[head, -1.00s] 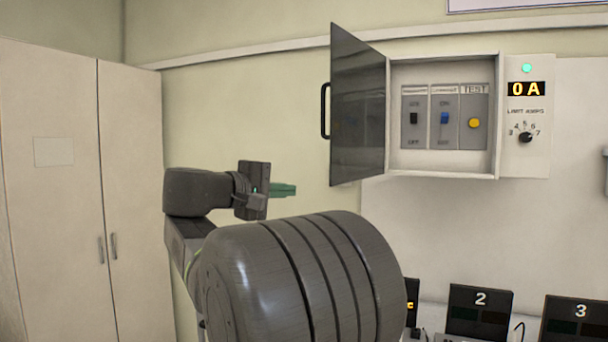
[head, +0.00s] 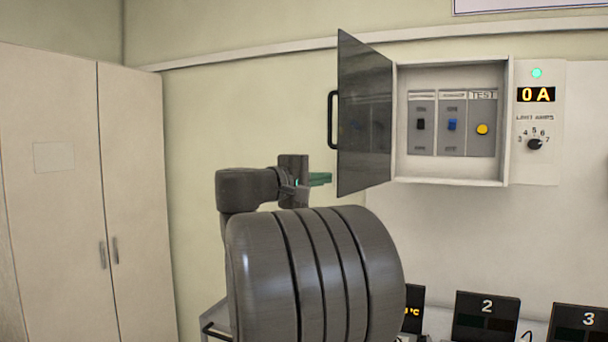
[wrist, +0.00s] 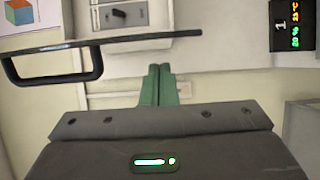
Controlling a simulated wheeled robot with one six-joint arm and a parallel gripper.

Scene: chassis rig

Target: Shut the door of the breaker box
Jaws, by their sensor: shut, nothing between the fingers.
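The breaker box (head: 450,183) is on the wall at the upper right of the head view. Its dark, see-through door (head: 365,120) is hinged on the left and stands wide open, swung out from the box. The black door handle (head: 332,120) is on the door's outer left edge; it also shows in the wrist view (wrist: 50,78) at the left. My gripper (head: 320,179) has green fingers, shut and empty. In the head view it appears just left of the door's lower edge, below the handle. In the wrist view the fingers (wrist: 158,85) lie right of the handle, apart from it.
Inside the box are a black switch (head: 421,124), a blue switch (head: 452,125) and a yellow test button (head: 482,129). A panel reading 0 A (head: 535,95) adjoins it on the right. Numbered displays (head: 487,312) stand below. A tall cabinet (head: 60,200) is at the left.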

